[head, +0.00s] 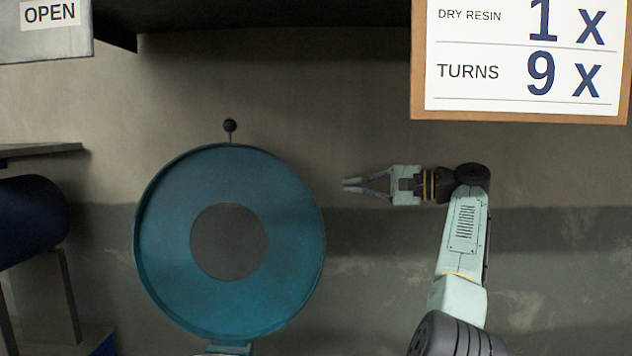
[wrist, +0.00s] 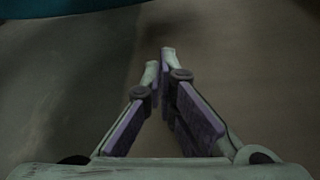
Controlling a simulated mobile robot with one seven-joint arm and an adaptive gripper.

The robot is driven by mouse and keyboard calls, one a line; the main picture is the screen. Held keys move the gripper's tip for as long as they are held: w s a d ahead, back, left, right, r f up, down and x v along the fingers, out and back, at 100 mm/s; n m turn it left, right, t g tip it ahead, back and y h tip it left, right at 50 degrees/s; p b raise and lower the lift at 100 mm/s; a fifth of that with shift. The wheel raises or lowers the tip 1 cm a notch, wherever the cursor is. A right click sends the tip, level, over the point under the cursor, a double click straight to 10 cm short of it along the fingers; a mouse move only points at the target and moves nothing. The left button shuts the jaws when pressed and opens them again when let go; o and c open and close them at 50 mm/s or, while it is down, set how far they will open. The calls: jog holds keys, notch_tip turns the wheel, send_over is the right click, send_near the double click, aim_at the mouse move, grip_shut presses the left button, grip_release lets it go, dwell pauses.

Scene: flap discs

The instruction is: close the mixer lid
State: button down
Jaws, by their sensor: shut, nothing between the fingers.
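The mixer lid (head: 285,235) is a large round teal disc with a raised rim and a dark round centre. It stands upright in the head view, left of the middle, with a small black knob (head: 230,126) on a thin stem at its top. A teal bracket shows at its bottom edge, and the mixer below is out of view. My gripper (head: 346,185) is to the right of the lid, level with its upper part, pointing left and apart from it. Its fingers (wrist: 160,62) are shut and empty in the wrist view. A teal edge (wrist: 60,8) shows at the wrist view's top left.
A framed sign (head: 520,60) hangs at the upper right, above my arm. An OPEN label (head: 50,13) is on a grey panel at the upper left. A dark blue drum (head: 32,222) sits at the left under a shelf (head: 40,149). The wall behind is bare.

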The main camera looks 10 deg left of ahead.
jog(key=a, duration=0.6)
jog(key=w+a, duration=0.1)
jog(key=a, duration=0.3)
jog(key=shift+f, duration=0.3)
jog(key=shift+s+f+b, duration=0.15)
jog(key=shift+s+b, duration=0.05)
jog(key=shift+b, duration=0.6)
jog(key=shift+s+d+r+b, duration=0.15)
jog(key=shift+s+r+b, duration=0.1)
jog(key=shift+s, duration=0.3)
jog(key=shift+s+d+r+b, duration=0.15)
jog(key=shift+s+b, duration=0.1)
jog(key=shift+s, duration=0.25)
jog(key=shift+s+d+r+b, duration=0.15)
jog(key=shift+s+r+b, duration=0.1)
jog(key=shift+s, duration=0.3)
jog(key=shift+s+a+f+b, duration=0.1)
jog(key=shift+s+f+b, duration=0.05)
jog(key=shift+b, duration=0.2)
